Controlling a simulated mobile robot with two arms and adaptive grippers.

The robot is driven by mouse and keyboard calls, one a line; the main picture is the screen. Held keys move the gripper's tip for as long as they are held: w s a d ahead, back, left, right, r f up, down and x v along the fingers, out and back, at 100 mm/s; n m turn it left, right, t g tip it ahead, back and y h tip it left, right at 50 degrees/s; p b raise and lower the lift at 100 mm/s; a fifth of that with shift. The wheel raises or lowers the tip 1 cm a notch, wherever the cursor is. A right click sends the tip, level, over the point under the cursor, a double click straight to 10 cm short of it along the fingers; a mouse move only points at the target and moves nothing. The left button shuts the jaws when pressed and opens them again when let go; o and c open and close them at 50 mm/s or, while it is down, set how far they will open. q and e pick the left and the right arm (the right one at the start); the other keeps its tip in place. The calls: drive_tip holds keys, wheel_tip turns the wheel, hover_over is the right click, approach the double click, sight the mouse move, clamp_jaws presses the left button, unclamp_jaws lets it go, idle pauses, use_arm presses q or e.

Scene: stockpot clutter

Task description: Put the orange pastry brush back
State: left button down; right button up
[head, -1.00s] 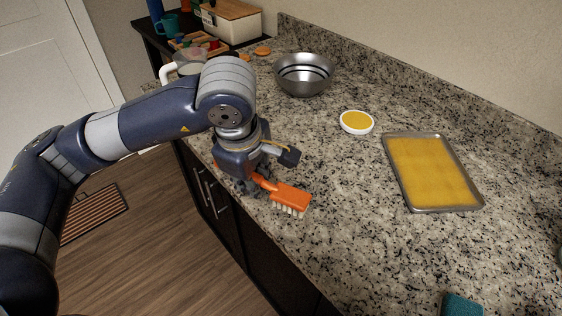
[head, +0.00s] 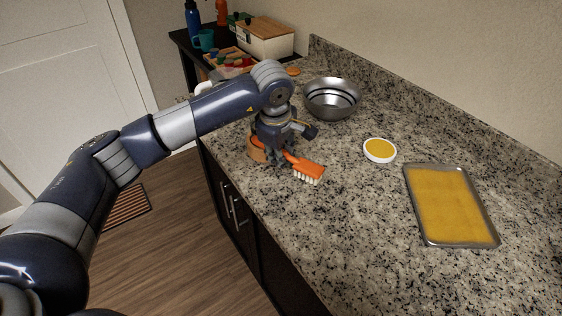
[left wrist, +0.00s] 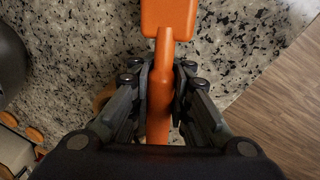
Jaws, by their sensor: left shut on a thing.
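The orange pastry brush (head: 309,168) has a flat orange head with pale bristles pointing down. In the head view its head sticks out to the right of my left gripper (head: 284,157), over the near edge side of the counter. My left gripper is shut on its handle. In the left wrist view the handle runs between the fingers (left wrist: 163,88), and the brush head (left wrist: 170,16) is at the top. A tan-orange object (head: 256,151) is partly hidden behind my left gripper; I cannot tell what it is. My right gripper is not in view.
A steel bowl (head: 332,99) stands beyond my gripper. A white dish with yellow content (head: 379,150) and a metal tray with a yellow surface (head: 413,205) lie to the right. The granite counter (head: 340,215) in front is bare. A dark table at the back holds several items.

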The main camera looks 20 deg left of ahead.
sight(282, 173)
use_arm(q)
wheel_tip(282, 173, down, 3)
drive_tip(key=shift+s+f+p, duration=0.1)
drive_tip(key=shift+p, duration=0.55)
drive_tip(key=shift+f+b, duration=0.3)
drive_tip(key=shift+b, duration=0.15)
drive_tip(key=c, duration=1.5)
unclamp_jaws()
